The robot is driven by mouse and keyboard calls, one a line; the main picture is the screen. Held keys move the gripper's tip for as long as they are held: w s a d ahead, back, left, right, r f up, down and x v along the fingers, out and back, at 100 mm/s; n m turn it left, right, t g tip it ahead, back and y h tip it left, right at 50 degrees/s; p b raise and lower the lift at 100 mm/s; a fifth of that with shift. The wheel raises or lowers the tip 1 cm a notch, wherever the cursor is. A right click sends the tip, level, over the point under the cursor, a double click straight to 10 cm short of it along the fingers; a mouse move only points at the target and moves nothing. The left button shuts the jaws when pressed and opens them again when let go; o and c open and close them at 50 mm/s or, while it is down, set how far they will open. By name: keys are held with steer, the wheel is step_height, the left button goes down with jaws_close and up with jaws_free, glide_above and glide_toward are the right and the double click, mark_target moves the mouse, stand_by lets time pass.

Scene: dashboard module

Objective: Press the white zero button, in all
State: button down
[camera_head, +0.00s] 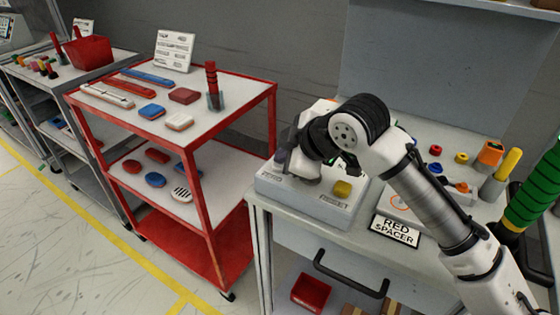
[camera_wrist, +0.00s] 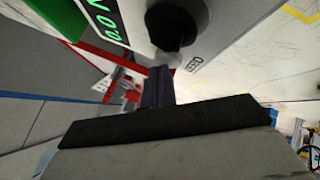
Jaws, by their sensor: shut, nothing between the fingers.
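The grey-white dashboard module (camera_head: 305,199) sits on the workbench, with a ZERO label at its left and a RESET label by a yellow button (camera_head: 342,189). In the wrist view, my shut, empty gripper (camera_wrist: 158,74) points at the module face (camera_wrist: 205,35). The pale button (camera_wrist: 165,58) is right at the fingertips, near the ZERO label, partly hidden. I cannot tell whether they touch.
In the wrist view, a black round knob-like part (camera_wrist: 170,27) stands just beyond the fingertips, beside a green-lit display (camera_wrist: 108,20). A red-framed cart (camera_head: 205,195) is left of the bench.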

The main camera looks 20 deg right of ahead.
steer(key=shift+r+p, duration=0.7)
steer(key=shift+r, duration=0.2)
step_height(320, 180, up, 5)
steer(key=p, duration=0.4)
stand_by(0.8)
